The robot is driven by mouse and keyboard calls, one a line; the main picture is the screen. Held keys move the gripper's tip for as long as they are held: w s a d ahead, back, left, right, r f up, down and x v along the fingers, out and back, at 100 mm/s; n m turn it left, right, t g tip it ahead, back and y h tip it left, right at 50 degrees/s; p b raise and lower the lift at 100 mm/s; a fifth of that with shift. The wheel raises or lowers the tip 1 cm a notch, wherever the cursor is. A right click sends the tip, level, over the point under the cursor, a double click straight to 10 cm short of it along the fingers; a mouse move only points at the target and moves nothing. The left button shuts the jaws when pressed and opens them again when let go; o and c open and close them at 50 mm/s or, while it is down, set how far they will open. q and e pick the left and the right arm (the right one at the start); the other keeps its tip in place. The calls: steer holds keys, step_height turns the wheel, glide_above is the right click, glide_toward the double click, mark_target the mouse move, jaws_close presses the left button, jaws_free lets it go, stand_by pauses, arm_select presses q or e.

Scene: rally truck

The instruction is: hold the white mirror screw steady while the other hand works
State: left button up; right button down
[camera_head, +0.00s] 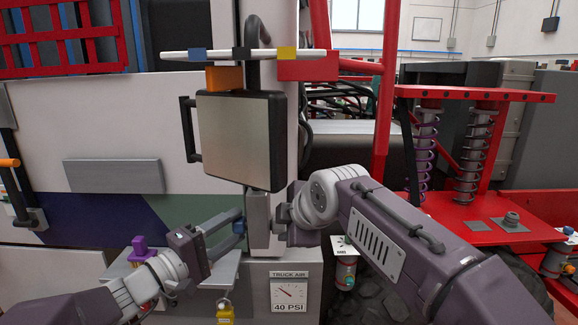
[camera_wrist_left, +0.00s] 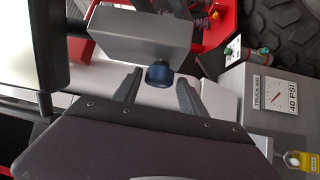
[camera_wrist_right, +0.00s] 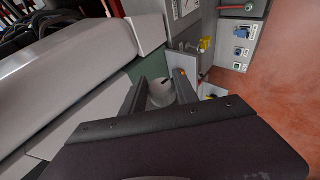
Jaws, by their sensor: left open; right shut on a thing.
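The white mirror screw (camera_wrist_right: 161,93) shows in the right wrist view between the fingers of my right gripper (camera_wrist_right: 159,90), which is shut on it. In the head view my right gripper (camera_head: 281,227) is at the right side of a grey block (camera_head: 258,215) below the big mirror (camera_head: 240,138), and the screw is hidden there. A dark blue knob (camera_wrist_left: 159,75) sits on the block's left side and also shows in the head view (camera_head: 239,228). My left gripper (camera_wrist_left: 158,88) is open, with its fingers on either side of the knob; contact cannot be told.
A grey ledge (camera_head: 215,277) with a purple piece (camera_head: 140,247) lies below my left gripper. A truck air gauge panel (camera_head: 289,291) is below the block. A red frame with springs (camera_head: 468,160) stands at the right. A long white bar (camera_head: 250,55) crosses above the mirror.

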arm_select(q)
steer(key=n+g+y, duration=0.1)
steer(key=g, duration=0.1)
steer(key=r+n+g+y, duration=0.1)
steer(key=n+g, duration=0.1)
steer(key=shift+a+y, duration=0.15)
steer(key=shift+y, duration=0.15)
steer(key=shift+w+r+n+g+y, duration=0.1)
steer(key=shift+n+g+y, duration=0.2)
steer(key=shift+n+g, duration=0.8)
steer(key=shift+w+r+n+g+y, duration=0.1)
steer(key=shift+n+g+y, duration=0.3)
steer(key=shift+g, duration=1.3)
steer(key=shift+c, duration=0.3)
